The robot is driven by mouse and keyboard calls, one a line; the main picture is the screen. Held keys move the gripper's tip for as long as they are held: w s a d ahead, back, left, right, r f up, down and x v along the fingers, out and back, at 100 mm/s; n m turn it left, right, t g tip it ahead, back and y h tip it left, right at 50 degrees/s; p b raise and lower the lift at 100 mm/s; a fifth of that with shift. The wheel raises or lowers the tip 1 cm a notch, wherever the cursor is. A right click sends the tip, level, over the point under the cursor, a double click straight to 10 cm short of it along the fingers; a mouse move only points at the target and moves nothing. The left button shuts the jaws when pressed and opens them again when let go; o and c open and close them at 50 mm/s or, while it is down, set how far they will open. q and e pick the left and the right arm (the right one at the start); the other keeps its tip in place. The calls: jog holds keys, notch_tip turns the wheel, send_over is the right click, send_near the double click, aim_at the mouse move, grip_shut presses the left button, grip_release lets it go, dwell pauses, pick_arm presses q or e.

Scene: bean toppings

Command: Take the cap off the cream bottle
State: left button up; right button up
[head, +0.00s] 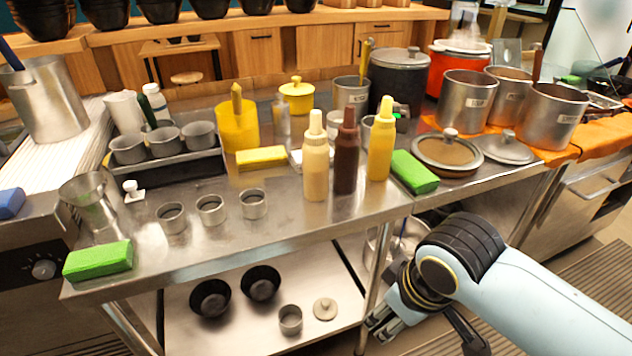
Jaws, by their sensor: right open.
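The cream bottle (315,172) stands upright on the steel counter, left of a brown bottle (346,160) and a yellow bottle (380,145). Its pale pointed cap (315,124) is on top. My right gripper (386,322) is open and empty, low in front of the counter's front edge. It is below and to the right of the cream bottle, well apart from it, and partly hidden by its own wrist. My left gripper is not in view.
A green sponge (414,172) lies right of the bottles, near a lidded pan (447,152). A yellow sponge (262,157) lies behind the cream bottle to the left. Small metal cups (253,204) stand left. The counter (290,228) in front of the bottles is clear.

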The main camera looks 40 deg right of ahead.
jog(key=w+r+n+p, duration=0.15)
jog(key=w+r, duration=0.35)
jog(key=r, duration=0.5)
jog(key=n+y+p, duration=0.2)
jog(key=n+y, duration=0.1)
send_near(318, 111)
jog(key=shift+t, duration=0.3)
jog(key=x, duration=0.5)
jog(key=shift+a+r, duration=0.1)
jog(key=shift+a, duration=0.1)
jog(key=shift+s+p+x, duration=0.15)
jog(key=shift+p+x, duration=0.25)
jog(key=shift+x, duration=0.95)
jog(key=shift+s+p+x, duration=0.1)
jog(key=shift+p+x, duration=0.25)
jog(key=shift+x, duration=1)
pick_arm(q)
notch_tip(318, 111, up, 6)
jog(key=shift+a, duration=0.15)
pick_arm(e)
jog(key=shift+d, duration=0.15)
jog(key=c, duration=0.7)
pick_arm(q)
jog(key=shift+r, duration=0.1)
